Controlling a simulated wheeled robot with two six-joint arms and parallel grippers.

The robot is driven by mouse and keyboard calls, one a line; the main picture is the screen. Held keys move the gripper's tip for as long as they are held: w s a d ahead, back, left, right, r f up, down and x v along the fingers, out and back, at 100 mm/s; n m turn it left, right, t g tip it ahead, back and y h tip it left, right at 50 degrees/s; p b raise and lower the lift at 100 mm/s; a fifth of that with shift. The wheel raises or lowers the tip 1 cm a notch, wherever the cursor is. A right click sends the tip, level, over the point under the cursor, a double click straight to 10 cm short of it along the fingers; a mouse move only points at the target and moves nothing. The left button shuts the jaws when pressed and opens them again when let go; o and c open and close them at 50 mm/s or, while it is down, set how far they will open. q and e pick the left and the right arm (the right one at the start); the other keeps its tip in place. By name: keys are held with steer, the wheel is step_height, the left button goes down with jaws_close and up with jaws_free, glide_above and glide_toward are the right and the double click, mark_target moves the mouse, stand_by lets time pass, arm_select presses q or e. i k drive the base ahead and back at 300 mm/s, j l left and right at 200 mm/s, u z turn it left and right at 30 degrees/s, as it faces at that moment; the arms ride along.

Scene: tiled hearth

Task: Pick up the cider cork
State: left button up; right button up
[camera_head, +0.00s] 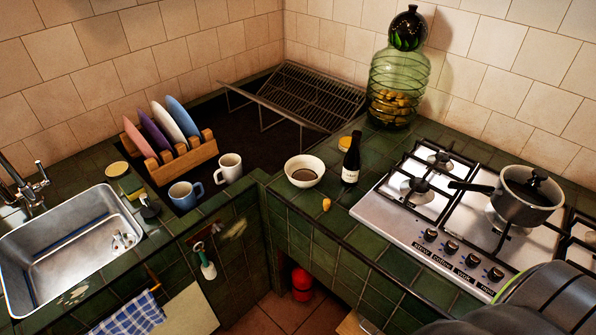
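A small tan, cork-like piece (327,204), which looks like the cider cork, rests on the green tiled counter near its front edge. It lies between the white bowl (304,171) and the stove (440,226), apart from both. A dark bottle with a white label (351,158) stands upright just behind it. Neither of my grippers shows in the head view, so I cannot see whether they are open or shut.
A pan (523,196) sits on the stove with its handle pointing left. A big green glass jar (396,87) stands at the back. Two mugs, blue (185,195) and white (230,168), stand left of the bowl. A sink (72,250) is far left.

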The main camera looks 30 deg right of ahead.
mark_target(327, 202)
steer(key=z, duration=1.25)
